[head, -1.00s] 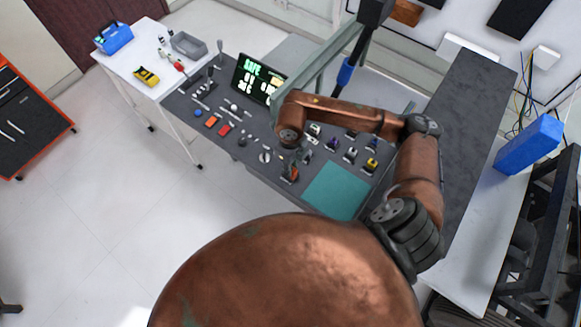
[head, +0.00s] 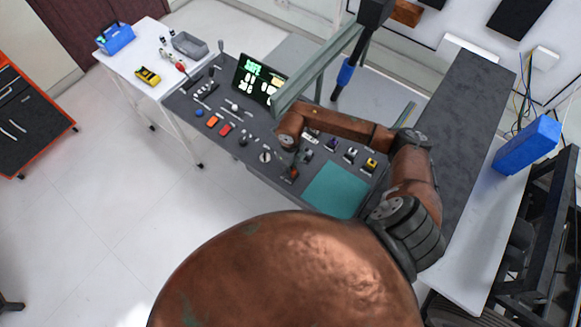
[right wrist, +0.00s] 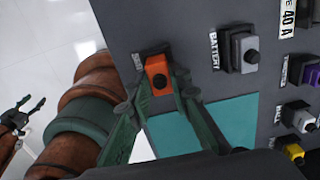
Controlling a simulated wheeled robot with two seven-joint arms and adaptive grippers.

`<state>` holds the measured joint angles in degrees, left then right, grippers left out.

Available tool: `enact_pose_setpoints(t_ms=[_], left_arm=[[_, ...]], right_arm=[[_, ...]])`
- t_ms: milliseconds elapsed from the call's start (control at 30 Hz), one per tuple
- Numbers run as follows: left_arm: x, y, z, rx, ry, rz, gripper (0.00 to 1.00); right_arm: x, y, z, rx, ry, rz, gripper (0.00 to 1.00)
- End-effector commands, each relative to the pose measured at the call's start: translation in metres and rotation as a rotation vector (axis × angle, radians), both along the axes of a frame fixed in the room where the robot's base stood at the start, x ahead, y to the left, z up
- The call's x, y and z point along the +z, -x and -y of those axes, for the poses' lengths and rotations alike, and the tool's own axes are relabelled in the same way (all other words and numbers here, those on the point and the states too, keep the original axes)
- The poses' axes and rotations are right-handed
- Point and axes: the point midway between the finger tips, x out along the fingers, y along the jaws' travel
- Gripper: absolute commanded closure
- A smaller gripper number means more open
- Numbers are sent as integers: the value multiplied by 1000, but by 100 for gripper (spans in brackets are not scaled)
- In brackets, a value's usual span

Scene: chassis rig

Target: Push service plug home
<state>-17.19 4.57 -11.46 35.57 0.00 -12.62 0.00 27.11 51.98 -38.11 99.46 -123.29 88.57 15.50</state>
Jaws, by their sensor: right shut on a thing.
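The orange service plug (right wrist: 158,75) sits at a dark socket on the grey panel in the right wrist view; how deep it is seated I cannot tell. My right gripper (right wrist: 160,84) is shut on it, with one green finger on each side. In the head view the orange plug (head: 292,174) shows small at the panel's front edge, under my right gripper (head: 296,164). My left gripper (right wrist: 27,114) shows at the left of the right wrist view, fingers apart and empty, away from the panel.
A connector labelled battery (right wrist: 240,50) stands right of the plug. A teal mat (head: 336,190) lies beside the plug on the panel. Several coloured connectors sit farther right. A screen (head: 257,80) with green text stands at the back. A beam passes above the panel.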

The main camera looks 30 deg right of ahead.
Motion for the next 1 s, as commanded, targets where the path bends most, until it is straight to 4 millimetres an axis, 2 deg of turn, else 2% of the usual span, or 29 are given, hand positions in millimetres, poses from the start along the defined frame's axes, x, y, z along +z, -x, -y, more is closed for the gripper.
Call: enact_pose_setpoints(t_ms=[67,100,333,600,733,867,1000], left_arm=[[-3,0,0,0,0,0,48],[-4,0,0,0,0,0,48],[-2,0,0,0,0,0,48],[-2,0,0,-1,0,0,48],[1,0,0,-1,0,0,48],[-4,0,0,0,0,0,48],[-8,1,0,0,0,-1,48]], right_arm=[[-3,0,0,0,0,0,100],[-4,0,0,0,0,0,81],[-3,0,0,0,0,0,65],[-2,0,0,0,0,0,64],[4,0,0,0,0,2,64],[23,-1,0,1,1,4,64],[53,-1,0,2,2,5,64]])
